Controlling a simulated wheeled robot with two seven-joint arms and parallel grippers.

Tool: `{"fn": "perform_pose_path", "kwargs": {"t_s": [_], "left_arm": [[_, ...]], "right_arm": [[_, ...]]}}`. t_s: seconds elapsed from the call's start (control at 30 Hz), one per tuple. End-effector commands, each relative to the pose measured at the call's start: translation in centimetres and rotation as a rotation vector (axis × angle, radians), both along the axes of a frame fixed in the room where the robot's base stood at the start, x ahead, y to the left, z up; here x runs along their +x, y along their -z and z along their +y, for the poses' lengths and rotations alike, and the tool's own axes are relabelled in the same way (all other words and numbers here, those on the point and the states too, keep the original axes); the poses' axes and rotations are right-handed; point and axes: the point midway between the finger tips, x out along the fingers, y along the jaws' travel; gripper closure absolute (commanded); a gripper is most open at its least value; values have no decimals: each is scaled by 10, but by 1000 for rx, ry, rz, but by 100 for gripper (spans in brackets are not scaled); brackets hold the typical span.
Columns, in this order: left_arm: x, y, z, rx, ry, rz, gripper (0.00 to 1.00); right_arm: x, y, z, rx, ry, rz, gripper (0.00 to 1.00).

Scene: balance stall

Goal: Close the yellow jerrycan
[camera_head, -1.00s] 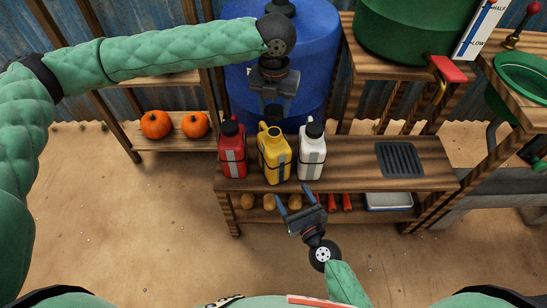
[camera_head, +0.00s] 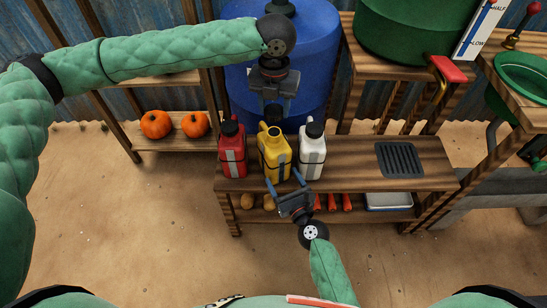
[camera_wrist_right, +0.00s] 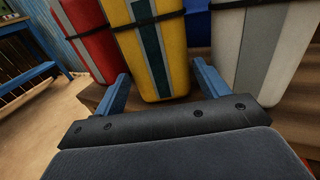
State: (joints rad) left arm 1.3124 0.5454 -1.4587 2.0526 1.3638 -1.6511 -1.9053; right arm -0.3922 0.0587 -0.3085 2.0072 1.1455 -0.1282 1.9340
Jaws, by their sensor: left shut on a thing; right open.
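The yellow jerrycan (camera_head: 274,154) stands upright on the wooden bench, between a red and a white jerrycan. My right gripper (camera_head: 284,178) is open and empty low before the yellow jerrycan's front. In the right wrist view, the yellow jerrycan (camera_wrist_right: 150,50) stands beyond and between the spread fingers.
The red jerrycan (camera_head: 232,150) and white jerrycan (camera_head: 312,152) stand close on either side, both with black caps. A blue barrel (camera_head: 315,60) is behind. The bench (camera_head: 350,165) is clear right of the white can, up to a dark grate (camera_head: 399,160).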

Motion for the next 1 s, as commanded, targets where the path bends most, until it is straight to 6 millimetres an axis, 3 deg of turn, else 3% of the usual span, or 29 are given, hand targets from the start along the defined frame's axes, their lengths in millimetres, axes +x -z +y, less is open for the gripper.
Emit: {"fn": "perform_pose_path", "kwargs": {"t_s": [0.03,0.27,0.47,0.8,1.0], "left_arm": [[0,0,0,0,0,0,76],[0,0,0,0,0,0,76],[0,10,0,0,0,1,76],[0,48,0,0,1,0,76],[0,50,0,0,0,-1,76]], "right_arm": [[0,0,0,0,0,0,30],[0,0,0,0,0,0,73],[0,0,0,0,0,0,73],[0,0,0,0,0,0,73],[0,0,0,0,0,0,73]]}}
